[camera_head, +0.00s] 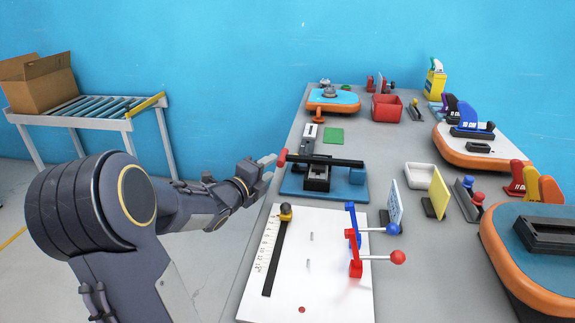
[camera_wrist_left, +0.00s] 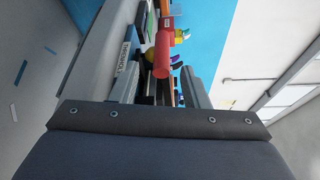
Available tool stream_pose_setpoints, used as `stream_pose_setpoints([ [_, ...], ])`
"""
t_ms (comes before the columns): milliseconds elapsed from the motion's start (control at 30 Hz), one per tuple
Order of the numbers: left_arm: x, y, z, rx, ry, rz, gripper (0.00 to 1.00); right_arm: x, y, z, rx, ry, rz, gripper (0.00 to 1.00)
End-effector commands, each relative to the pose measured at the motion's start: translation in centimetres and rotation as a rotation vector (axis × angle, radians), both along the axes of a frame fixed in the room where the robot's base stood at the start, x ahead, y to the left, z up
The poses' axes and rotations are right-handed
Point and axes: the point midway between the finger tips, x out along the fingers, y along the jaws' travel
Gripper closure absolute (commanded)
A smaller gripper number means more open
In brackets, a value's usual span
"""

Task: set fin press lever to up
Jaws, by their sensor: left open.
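The fin press (camera_head: 317,178) stands on the bench with a blue base. A long black bar (camera_head: 330,161) lies roughly level across it. The lever's red grip (camera_head: 282,158) is at the bar's left end, over the bench's left edge. My left gripper (camera_head: 267,167) is just left of the red grip, with its fingers pointing at it. In the left wrist view the red grip (camera_wrist_left: 162,54) shows between the open fingers (camera_wrist_left: 160,88). I cannot tell whether either finger touches it. My right gripper is not in view.
In front of the press is a white board (camera_head: 330,290) with a red clamp (camera_head: 355,262), a blue clamp (camera_head: 353,222) and a ruler strip. A white bin (camera_head: 420,177) and a yellow card (camera_head: 438,195) are to the right.

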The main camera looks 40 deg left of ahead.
Motion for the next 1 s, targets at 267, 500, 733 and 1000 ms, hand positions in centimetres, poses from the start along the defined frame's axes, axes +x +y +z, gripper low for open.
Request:
stream_pose_setpoints([
  [267, 4.4, 0.3, -0.2, 0.001, 0.0, -0.004, 0.59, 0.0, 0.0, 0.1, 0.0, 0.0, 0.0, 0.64],
  [500, 6.8, 0.7, -0.4, -0.003, 0.0, -0.001, 0.59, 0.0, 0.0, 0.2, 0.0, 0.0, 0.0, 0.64],
  [733, 7.2, 0.7, -0.4, -0.004, -0.001, -0.001, 0.59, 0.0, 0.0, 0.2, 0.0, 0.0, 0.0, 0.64],
  [1000, 7.1, 0.7, -0.4, -0.005, -0.001, -0.001, 0.83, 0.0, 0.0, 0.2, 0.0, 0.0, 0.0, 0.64],
])
